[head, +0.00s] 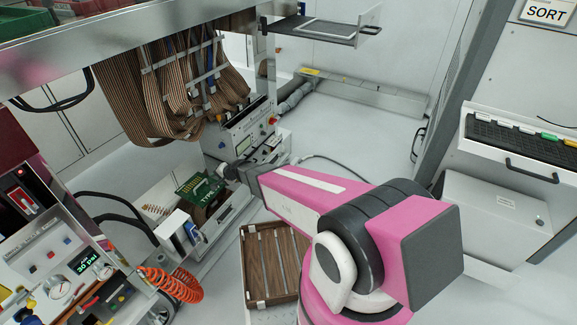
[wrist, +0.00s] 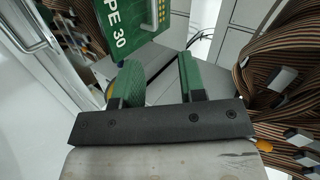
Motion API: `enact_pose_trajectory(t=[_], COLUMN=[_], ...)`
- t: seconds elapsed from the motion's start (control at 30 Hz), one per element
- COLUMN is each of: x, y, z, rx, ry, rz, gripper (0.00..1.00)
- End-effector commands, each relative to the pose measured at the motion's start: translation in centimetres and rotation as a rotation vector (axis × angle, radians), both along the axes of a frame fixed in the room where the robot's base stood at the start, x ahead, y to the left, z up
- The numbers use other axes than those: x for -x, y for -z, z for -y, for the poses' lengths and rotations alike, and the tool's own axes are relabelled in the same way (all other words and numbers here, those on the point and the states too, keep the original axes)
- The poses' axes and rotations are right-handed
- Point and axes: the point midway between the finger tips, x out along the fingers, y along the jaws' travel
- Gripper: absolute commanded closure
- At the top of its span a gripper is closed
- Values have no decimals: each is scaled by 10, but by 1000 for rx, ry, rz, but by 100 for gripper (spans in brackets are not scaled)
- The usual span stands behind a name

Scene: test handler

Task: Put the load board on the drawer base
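The load board is a green board (head: 200,188) with pale lettering, in the lower left-middle of the head view, tilted among the low equipment. In the wrist view the green board (wrist: 128,28) is at the top, with "PE 30" readable and its left part cut off. My gripper (head: 230,172) is just right of the board in the head view. In the wrist view my gripper (wrist: 157,70) has two green-padded fingers apart, with grey surface visible between them and the board beyond. A dark pulled-out drawer (head: 318,30) with a pale rectangular outline is at the top; I cannot tell if it is the drawer base.
Brown ribbon cables (head: 150,95) hang above the board and also crowd the right of the wrist view (wrist: 280,75). A wooden slotted crate (head: 246,265) stands below my arm. A control cart (head: 60,262) with an orange coiled hose is at left. Floor at centre back is clear.

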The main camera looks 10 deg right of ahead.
Motion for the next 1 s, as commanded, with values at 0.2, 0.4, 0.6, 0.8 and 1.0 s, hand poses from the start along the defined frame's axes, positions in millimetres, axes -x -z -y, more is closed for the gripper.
enact_pose_trajectory(t=[0.2,0.4,0.6,0.8,1.0], x=[43,100,156,182,183], y=[-68,-120,-161,-182,-183], z=[81,184,282,328,333], rx=[195,476,746,880,896], ry=[-212,-384,-460,-472,-474], rz=[9,-78,-227,-319,-332], gripper=[63,63,63,63,63])
